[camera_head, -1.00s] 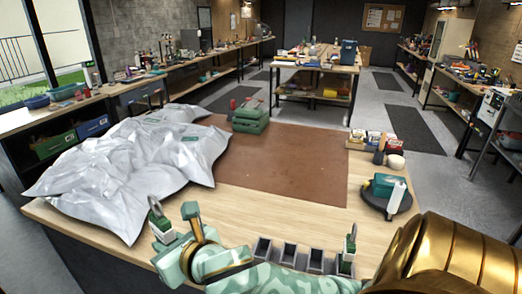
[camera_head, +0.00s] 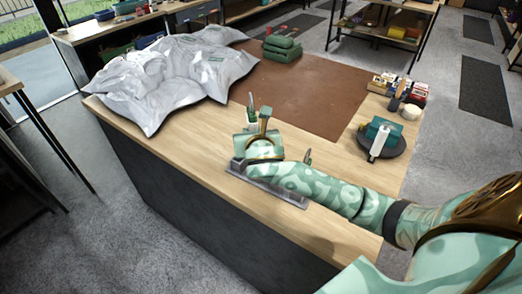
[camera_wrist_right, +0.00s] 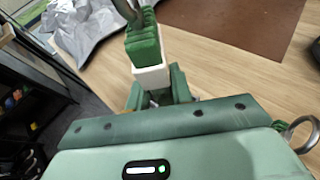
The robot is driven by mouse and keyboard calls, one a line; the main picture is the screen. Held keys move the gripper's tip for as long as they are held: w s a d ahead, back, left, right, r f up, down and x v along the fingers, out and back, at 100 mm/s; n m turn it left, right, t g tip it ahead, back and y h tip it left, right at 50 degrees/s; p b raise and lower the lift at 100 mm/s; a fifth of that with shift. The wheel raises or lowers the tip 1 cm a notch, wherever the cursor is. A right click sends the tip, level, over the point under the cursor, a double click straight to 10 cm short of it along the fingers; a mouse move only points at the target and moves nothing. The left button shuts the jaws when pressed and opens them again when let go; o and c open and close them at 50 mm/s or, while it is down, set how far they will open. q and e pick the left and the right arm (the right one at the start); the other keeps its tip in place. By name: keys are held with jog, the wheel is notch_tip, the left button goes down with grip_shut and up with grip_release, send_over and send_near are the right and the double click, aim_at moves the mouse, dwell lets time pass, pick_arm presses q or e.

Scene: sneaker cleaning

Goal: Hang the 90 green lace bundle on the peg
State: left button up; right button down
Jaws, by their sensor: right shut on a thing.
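My right gripper (camera_head: 247,145) is above the front edge of the wooden workbench. Its jaws (camera_wrist_right: 158,93) are shut on a lace bundle (camera_wrist_right: 143,46), with green strands and a white band low down. The bundle stands up from the jaws, with a grey metal loop (camera_wrist_right: 130,10) at its top, cut off by the picture edge. In the head view the bundle (camera_head: 251,112) shows small above the gripper. The number 90 cannot be read. I cannot make out the peg in either view. My left gripper is not in view.
A grey compartment rack (camera_head: 290,196) lies at the bench's front edge, partly behind my right arm. A silvery bag (camera_head: 170,75) covers the left of the bench. A brown mat (camera_head: 310,98), green stack (camera_head: 282,48), small boxes (camera_head: 398,86) and a round dark stand (camera_head: 385,145) lie beyond.

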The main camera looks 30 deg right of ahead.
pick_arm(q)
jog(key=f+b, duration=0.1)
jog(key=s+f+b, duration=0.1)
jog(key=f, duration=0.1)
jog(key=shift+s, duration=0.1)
pick_arm(e)
jog(key=w+d+f, duration=0.1)
jog(key=d+f, duration=0.2)
jog(key=f, duration=0.4)
jog(key=shift+d+f, duration=0.2)
jog(key=shift+f, duration=0.2)
jog(key=shift+w, duration=0.1)
jog(key=shift+f, duration=0.45)
jog(key=c, duration=1.2)
grip_release()
jog(key=shift+c, duration=0.2)
